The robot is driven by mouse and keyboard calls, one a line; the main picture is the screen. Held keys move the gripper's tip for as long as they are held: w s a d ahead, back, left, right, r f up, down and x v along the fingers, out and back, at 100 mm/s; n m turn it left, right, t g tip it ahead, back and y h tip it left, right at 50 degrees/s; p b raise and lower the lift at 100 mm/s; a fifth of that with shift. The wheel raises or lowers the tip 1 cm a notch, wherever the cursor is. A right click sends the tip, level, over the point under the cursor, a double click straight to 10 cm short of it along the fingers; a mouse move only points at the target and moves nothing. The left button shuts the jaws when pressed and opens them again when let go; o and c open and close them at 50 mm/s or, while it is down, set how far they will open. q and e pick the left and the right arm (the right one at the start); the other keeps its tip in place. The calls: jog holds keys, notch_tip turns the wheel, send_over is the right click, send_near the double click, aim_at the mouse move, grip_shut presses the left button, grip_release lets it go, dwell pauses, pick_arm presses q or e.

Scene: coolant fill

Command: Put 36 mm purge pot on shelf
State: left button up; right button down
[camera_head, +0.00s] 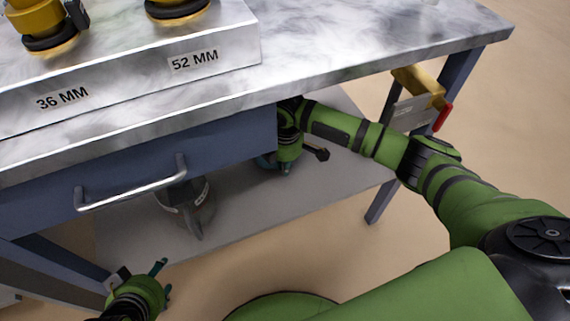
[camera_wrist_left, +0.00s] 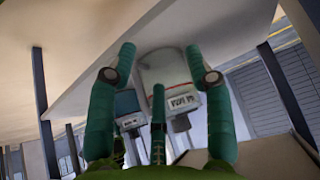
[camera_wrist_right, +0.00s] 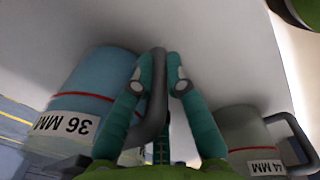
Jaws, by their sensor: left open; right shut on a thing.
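The 36 mm purge pot (camera_wrist_right: 88,95) is blue with a red band and a white "36 MM" label, at the left in the right wrist view. My right gripper (camera_wrist_right: 163,72) is shut on its grey handle (camera_wrist_right: 154,108). In the head view my right gripper (camera_head: 288,160) is under the tabletop, above the grey lower shelf (camera_head: 240,215), and the pot is mostly hidden there. I cannot tell whether the pot touches the shelf. My left gripper (camera_head: 162,280) is open and empty, in front of the shelf; its spread fingers also show in the left wrist view (camera_wrist_left: 158,65).
A grey pot labelled "44 MM" (camera_wrist_right: 250,135) stands beside the 36 mm pot; a grey pot (camera_head: 183,190) shows on the shelf in the head view. The drawer (camera_head: 130,185) and tabletop (camera_head: 340,55) overhang the shelf. A yellow holder (camera_head: 420,85) hangs at the table's right end.

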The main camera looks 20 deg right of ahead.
jog(key=shift+w+r, duration=0.1)
jog(key=shift+r, duration=0.05)
jog(key=c, duration=1.7)
grip_release()
jog(key=o, duration=0.4)
jog(key=shift+o, duration=0.2)
